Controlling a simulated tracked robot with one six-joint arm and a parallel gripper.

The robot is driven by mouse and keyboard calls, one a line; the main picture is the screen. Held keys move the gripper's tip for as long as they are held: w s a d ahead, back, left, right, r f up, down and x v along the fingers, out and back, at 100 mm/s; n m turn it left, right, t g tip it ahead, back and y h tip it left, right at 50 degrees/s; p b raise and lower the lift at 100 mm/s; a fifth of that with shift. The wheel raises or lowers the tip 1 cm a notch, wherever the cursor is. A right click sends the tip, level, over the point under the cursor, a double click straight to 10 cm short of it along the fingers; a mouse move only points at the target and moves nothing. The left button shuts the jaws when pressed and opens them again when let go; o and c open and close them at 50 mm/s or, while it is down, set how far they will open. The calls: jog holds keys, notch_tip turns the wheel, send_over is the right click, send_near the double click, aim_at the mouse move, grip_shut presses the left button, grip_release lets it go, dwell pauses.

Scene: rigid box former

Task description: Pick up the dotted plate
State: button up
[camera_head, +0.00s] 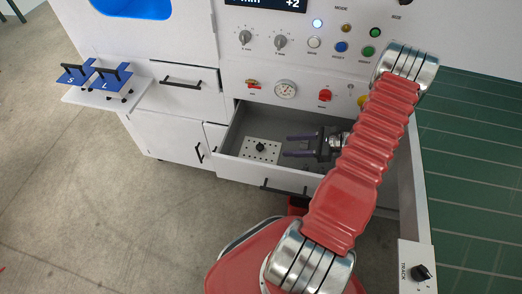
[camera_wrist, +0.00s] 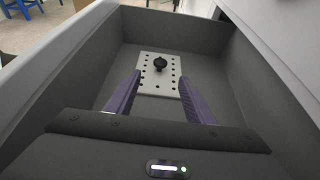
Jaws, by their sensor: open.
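The dotted plate (camera_head: 260,152) is a flat white plate with rows of dark holes and a black knob in its middle. It lies on the grey floor of the open drawer (camera_head: 227,136). In the wrist view the plate (camera_wrist: 150,83) lies ahead, with the knob (camera_wrist: 160,64) standing up from it. My gripper (camera_head: 286,146) is inside the drawer area, to the right of the plate in the head view. Its two purple fingers (camera_wrist: 158,88) are spread open with nothing between them. In the wrist view the fingertips overlap the plate's near sides; contact cannot be told.
Drawer walls (camera_wrist: 263,80) rise on both sides of my gripper. The control panel (camera_head: 310,60) with knobs and a gauge is above the drawer. A side shelf (camera_head: 100,98) at left holds two blue handled pieces. A track box (camera_head: 414,270) is at lower right.

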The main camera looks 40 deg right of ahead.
aim_at(262, 146)
jog(key=shift+w, duration=0.1)
jog(key=x, duration=0.7)
jog(key=shift+w+a+f, duration=0.15)
jog(key=shift+a+f, duration=0.05)
jog(key=shift+w+a+f, duration=0.2)
jog(key=shift+w+a, duration=0.05)
jog(key=shift+w, duration=0.1)
jog(key=shift+x, duration=2.6)
jog(key=shift+w, duration=0.1)
jog(key=shift+c, duration=0.4)
jog(key=shift+d, duration=0.1)
grip_shut()
